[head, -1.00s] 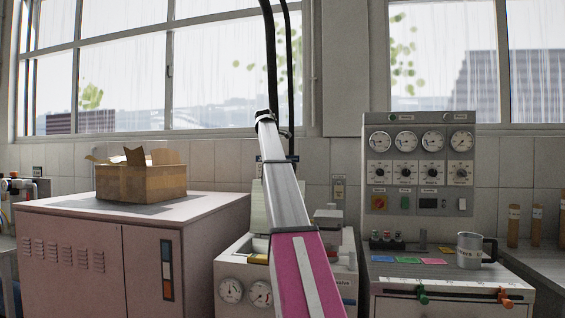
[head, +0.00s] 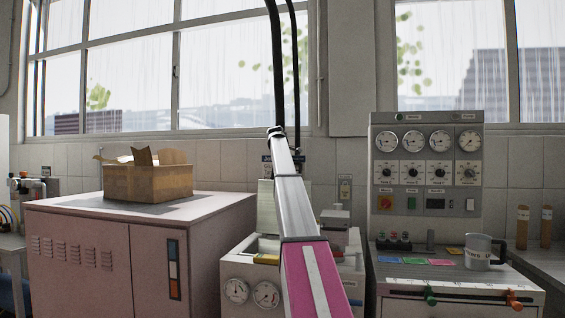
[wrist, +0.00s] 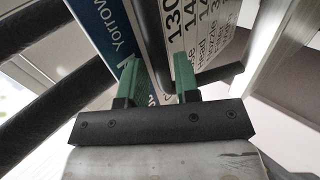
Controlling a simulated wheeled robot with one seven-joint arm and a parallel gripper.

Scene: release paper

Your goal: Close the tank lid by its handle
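The tank is the white machine with two round gauges (head: 250,292), low in the middle of the head view. Its pale lid (head: 268,207) stands raised at the back of an opening, left of my arm. My pink and silver arm hides part of the tank, and I cannot make out the handle clearly in the head view. In the wrist view my gripper (wrist: 158,75) has two green fingers set apart, with a gap between them. A dark round bar (wrist: 151,40) passes behind that gap. I cannot tell whether it is the handle or whether the fingers touch it.
A pinkish cabinet (head: 85,265) with a cardboard box (head: 147,182) stands at left. A gauge panel (head: 427,160) and a bench with a metal mug (head: 478,252) stand at right. Dark pipes (head: 284,60) rise at the window. Printed signs (wrist: 190,30) are close to my gripper.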

